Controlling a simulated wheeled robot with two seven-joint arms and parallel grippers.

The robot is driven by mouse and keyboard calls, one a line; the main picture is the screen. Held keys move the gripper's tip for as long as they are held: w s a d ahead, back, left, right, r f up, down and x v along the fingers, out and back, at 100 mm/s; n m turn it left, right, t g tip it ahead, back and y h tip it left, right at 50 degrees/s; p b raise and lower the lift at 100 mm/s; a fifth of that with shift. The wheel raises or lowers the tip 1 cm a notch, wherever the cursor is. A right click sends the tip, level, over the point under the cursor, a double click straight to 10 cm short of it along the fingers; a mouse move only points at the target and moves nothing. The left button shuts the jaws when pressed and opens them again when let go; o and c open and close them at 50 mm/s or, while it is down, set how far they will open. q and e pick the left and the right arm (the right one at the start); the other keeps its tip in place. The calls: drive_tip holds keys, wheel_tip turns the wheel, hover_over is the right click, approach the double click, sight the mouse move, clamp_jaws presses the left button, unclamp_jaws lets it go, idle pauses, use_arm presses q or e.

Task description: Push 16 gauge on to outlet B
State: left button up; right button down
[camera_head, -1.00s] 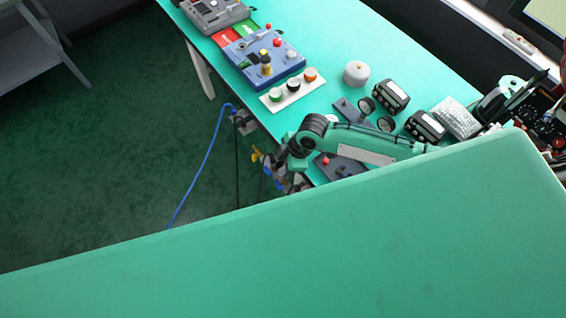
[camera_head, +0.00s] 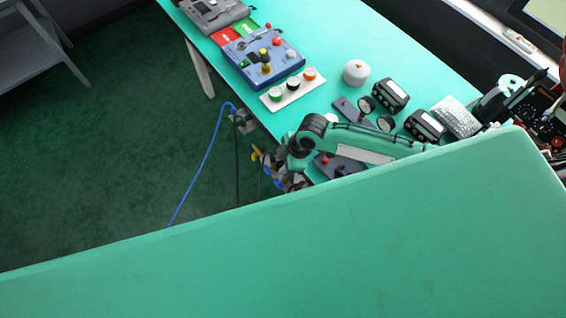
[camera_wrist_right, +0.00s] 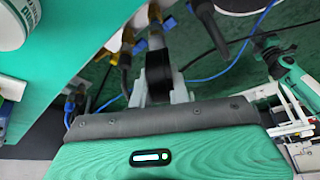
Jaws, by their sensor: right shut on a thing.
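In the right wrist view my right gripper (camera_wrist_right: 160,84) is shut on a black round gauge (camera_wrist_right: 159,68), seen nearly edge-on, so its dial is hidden. Just beyond it, brass and yellow fittings with blue parts (camera_wrist_right: 127,42) show, with cables and hoses. I cannot tell which is outlet B, or whether the gauge touches a fitting. In the head view my right arm reaches past the table's front edge. Its gripper is mostly hidden there, beside a yellow and blue fitting cluster (camera_head: 268,166). My left gripper cannot be made out.
The green table (camera_head: 400,67) holds two dial gauges (camera_head: 366,104) (camera_head: 385,123), black boxes (camera_head: 390,95), a white round pot (camera_head: 356,72), a button strip (camera_head: 293,90) and a blue control box (camera_head: 262,55). A blue hose (camera_head: 198,165) hangs over the floor. A large green surface fills the foreground.

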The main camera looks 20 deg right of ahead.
drive_tip(key=shift+p, duration=0.3)
drive_tip(key=shift+f+b, duration=0.4)
drive_tip(key=shift+f, duration=0.2)
idle(0.5)
drive_tip(key=c, duration=1.3)
unclamp_jaws()
drive_tip(key=shift+o, duration=0.2)
drive_tip(key=shift+r, duration=0.1)
drive_tip(key=b+v, duration=0.2)
drive_tip(key=v, duration=1.1)
drive_tip(key=shift+r+b, duration=0.3)
drive_tip(key=shift+r, duration=0.05)
